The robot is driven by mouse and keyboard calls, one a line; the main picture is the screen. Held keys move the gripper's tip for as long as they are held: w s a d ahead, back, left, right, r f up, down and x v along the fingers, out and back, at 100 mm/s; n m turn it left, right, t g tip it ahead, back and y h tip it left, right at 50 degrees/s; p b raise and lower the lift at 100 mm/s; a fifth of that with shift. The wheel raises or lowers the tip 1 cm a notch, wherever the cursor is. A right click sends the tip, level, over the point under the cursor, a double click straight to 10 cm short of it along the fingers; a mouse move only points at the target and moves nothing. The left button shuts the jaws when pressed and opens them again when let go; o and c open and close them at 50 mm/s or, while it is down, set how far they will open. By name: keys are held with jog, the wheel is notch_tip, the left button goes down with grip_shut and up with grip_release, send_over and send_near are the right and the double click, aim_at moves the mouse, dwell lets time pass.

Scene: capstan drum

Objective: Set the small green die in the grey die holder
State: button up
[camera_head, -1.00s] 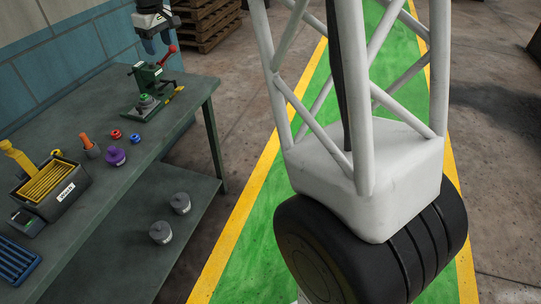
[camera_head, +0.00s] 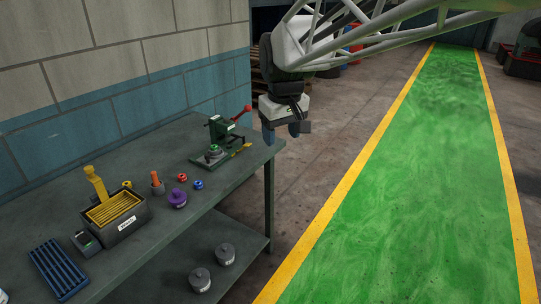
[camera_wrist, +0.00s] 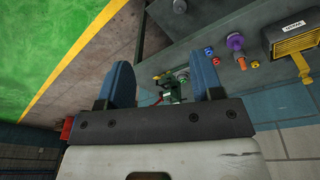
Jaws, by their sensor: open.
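The small green die (camera_head: 214,148) shows as a green ring on top of the grey die holder (camera_head: 214,156), at the green hand press on the bench. It looks to rest at the holder's top, but I cannot tell how deep it sits. My gripper (camera_head: 286,138) hangs open and empty, to the right of the press near the bench's right end, apart from die and holder.
The green press (camera_head: 224,132) has a red-knobbed lever. Red (camera_head: 182,177) and blue (camera_head: 198,185) rings, a purple piece (camera_head: 178,198), an orange-handled tool (camera_head: 155,182) and a black bin (camera_head: 120,219) stand left along the bench. Two grey cylinders lie on the lower shelf.

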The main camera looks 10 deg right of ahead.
jog(key=s+d+f+m, duration=0.1)
jog(key=s+f, duration=0.3)
jog(key=s, duration=0.8)
jog(key=s+d+f+m, duration=0.2)
jog(key=s+f, duration=0.2)
jog(key=s, duration=0.7)
jog(key=shift+s+d+f+m+t, duration=0.2)
jog(key=shift+s+d+m+t, duration=0.1)
jog(key=shift+s+t, duration=0.1)
